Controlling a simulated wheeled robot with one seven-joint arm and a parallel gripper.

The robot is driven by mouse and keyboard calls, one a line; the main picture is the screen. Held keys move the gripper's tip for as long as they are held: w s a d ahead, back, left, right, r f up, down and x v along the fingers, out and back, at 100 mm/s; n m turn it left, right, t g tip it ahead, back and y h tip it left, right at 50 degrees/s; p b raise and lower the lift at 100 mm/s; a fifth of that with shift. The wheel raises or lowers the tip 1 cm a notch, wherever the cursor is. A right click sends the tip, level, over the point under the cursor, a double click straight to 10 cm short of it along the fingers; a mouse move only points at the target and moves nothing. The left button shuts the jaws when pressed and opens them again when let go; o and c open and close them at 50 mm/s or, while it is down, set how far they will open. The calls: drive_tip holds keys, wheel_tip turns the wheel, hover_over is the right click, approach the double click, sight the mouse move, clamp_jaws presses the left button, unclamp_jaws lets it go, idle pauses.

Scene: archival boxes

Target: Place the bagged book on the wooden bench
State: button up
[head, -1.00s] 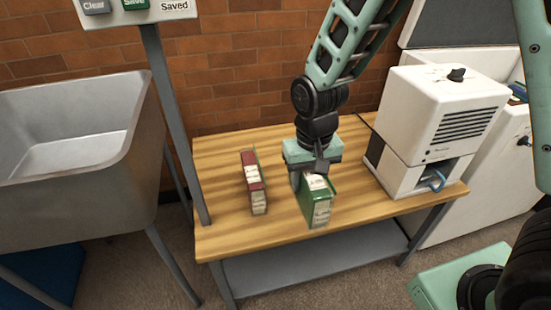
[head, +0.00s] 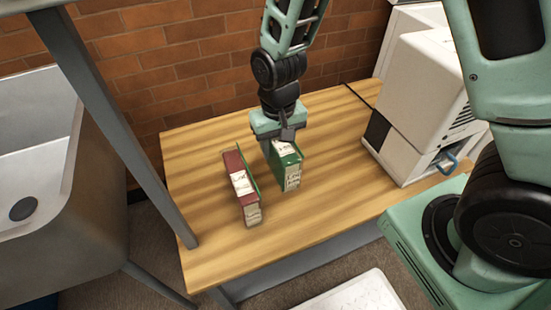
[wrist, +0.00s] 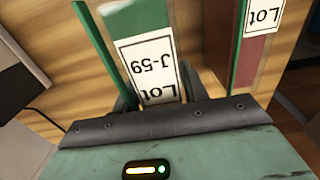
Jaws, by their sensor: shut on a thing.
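My gripper (head: 283,140) is shut on the upright green book (head: 291,176), gripping it from above. In the wrist view the green book (wrist: 137,20) carries a white label reading "Lot J-59". It is over the wooden bench (head: 330,215), with its lower edge at or very near the top; I cannot tell if it touches. I cannot make out a bag around it.
A white machine (head: 425,105) stands at the bench's right end. A metal sink (head: 95,215) and a grey post (head: 115,125) are at the left. A brick wall (head: 180,75) is behind. Bare bench lies right of and in front of the books.

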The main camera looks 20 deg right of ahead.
drive_tip(key=shift+f+b, duration=0.45)
drive_tip(key=shift+f, duration=1.9)
drive_tip(key=shift+f, duration=0.15)
drive_tip(key=o, duration=1.4)
